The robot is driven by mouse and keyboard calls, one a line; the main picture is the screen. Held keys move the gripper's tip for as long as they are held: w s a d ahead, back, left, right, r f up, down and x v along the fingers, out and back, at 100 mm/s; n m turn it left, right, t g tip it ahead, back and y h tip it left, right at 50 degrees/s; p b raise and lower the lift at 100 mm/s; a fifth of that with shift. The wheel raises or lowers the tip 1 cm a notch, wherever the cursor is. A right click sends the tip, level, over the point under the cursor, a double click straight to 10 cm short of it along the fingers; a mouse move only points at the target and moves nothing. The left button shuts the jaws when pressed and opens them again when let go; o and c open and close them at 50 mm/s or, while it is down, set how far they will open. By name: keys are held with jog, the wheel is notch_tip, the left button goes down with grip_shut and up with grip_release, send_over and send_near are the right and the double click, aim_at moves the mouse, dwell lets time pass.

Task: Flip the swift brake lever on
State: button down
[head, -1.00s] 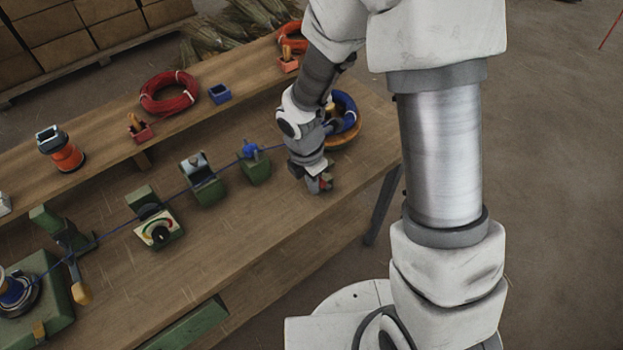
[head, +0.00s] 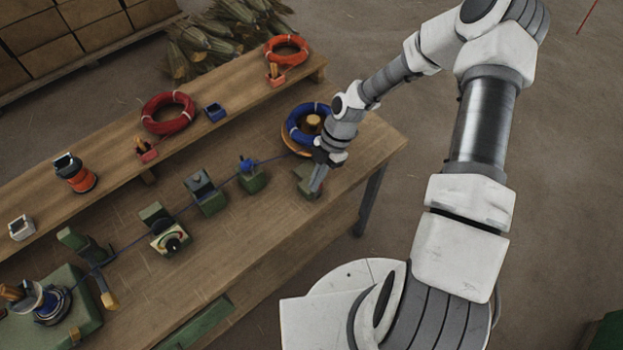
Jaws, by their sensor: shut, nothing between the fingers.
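The swift, a round wooden turntable (head: 290,140) with a blue coil (head: 294,122) on it, sits at the right end of the bench. A small dull green block (head: 303,184), which looks like the brake base, stands in front of it. My gripper (head: 317,187) is shut and empty, pointing down at this block. It covers part of the block, and I cannot tell whether it touches it. The brake lever itself is not clearly visible, so its position cannot be told.
A blue line runs left from the swift past a green block with a blue top (head: 252,178), a grey-topped block (head: 205,192) and a dial box (head: 170,238) to the winder (head: 52,305). A raised shelf behind holds a red coil (head: 168,113) and an orange coil (head: 286,48).

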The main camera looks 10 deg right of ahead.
jog(key=shift+w+d+f+g+y, duration=0.1)
jog(key=shift+w+d+g+y, duration=0.35)
jog(key=shift+y, duration=0.25)
jog(key=shift+s, duration=0.15)
jog(key=shift+r, duration=0.2)
jog(key=shift+r, duration=0.75)
